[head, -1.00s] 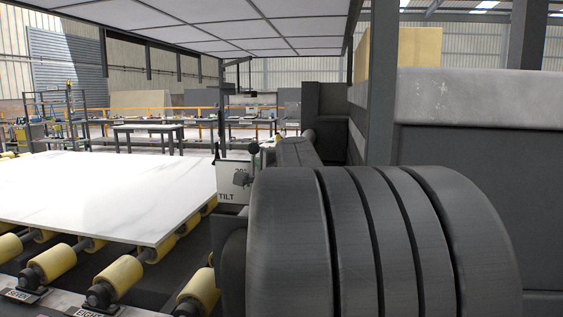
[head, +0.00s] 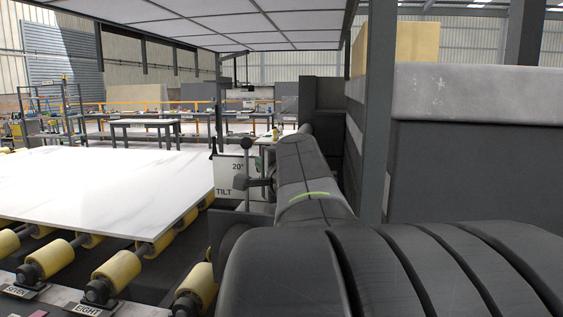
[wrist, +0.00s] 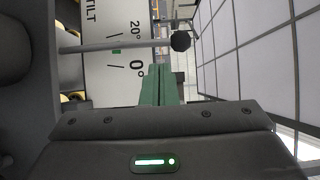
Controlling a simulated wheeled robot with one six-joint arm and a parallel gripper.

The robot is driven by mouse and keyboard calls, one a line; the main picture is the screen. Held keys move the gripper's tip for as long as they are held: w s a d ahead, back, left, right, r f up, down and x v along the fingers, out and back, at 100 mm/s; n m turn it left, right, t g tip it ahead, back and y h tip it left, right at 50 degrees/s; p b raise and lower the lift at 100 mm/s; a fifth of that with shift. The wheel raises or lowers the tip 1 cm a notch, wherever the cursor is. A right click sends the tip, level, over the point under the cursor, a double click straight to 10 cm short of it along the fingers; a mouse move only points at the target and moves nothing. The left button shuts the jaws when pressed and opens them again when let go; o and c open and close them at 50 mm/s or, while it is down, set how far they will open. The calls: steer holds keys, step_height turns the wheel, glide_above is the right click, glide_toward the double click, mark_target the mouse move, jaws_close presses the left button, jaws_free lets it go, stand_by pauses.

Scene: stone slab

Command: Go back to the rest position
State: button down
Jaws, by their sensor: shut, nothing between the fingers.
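My gripper (wrist: 159,72) shows in the wrist view as two green fingers pressed together with nothing between them. Its dark body with a lit green light fills the bottom of that view. The fingers point toward the white TILT panel (wrist: 108,70) and the lever with a black ball knob (wrist: 180,42); they look apart from the lever. In the head view my dark arm covers the lower right and hides most of the gripper. The TILT panel (head: 228,176) and the upright lever's knob (head: 246,143) stand just left of my arm.
A white stone slab (head: 95,188) lies on yellow rollers (head: 117,267) at left. A grey post (head: 377,120) and a dark wall-like block (head: 480,165) stand at right. A canopy (head: 240,22) hangs overhead. Benches (head: 145,125) are far behind.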

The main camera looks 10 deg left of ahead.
steer(key=v, duration=0.7)
steer(key=shift+s+d, duration=0.2)
steer(key=shift+s, duration=0.1)
steer(key=x, duration=1.4)
steer(key=shift+p, duration=0.35)
steer(key=shift+d, duration=0.1)
